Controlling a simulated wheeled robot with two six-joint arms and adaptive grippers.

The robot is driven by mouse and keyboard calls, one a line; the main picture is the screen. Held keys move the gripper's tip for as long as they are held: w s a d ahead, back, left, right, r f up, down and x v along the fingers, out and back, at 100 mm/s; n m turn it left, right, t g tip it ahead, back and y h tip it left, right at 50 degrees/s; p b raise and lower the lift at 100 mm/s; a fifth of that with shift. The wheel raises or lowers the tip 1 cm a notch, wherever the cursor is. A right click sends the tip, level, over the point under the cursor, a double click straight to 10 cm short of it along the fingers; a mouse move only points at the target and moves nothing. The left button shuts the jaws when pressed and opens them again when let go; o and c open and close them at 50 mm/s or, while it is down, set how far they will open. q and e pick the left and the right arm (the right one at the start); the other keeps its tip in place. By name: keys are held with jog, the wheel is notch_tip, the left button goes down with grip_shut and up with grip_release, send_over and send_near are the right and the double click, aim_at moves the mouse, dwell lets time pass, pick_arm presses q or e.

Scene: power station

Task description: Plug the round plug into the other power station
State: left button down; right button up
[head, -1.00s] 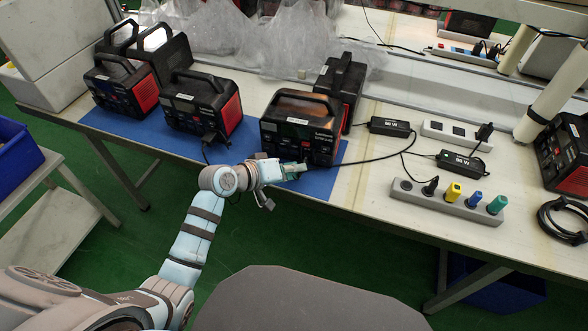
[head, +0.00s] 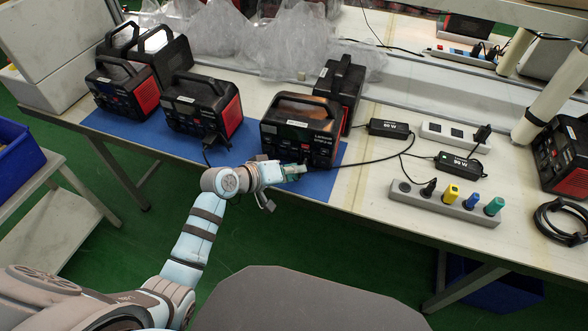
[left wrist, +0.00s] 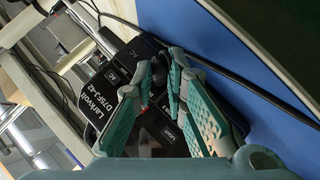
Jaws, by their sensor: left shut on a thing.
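My left gripper (head: 298,170) is in front of the lower front panel of the power station (head: 300,128) at the right end of the blue mat. In the left wrist view, the gripper's green fingers (left wrist: 163,84) are close together over the station's labelled black face (left wrist: 118,78). The round plug is hidden between the fingers, and I cannot tell whether it touches a socket. A black cable (head: 365,158) runs from the gripper area toward the adapters. A second power station (head: 200,105) stands to the left with a cable at its front. My right gripper is out of view.
More power stations stand at the left (head: 125,88) and behind (head: 338,92). Black adapters (head: 389,128) and a grey socket strip (head: 420,200) with several coloured plugs lie at the right. Plastic wrapping (head: 260,45) lies at the back. The blue mat's (head: 322,186) front strip is mostly clear.

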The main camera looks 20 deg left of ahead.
pick_arm(q)
jog(key=shift+w, duration=0.15)
jog(key=shift+w, duration=0.5)
jog(key=shift+w, duration=0.15)
dwell(0.6)
jog(key=c, duration=1.5)
grip_release()
jog(key=shift+c, duration=0.2)
jog(key=v, duration=1.2)
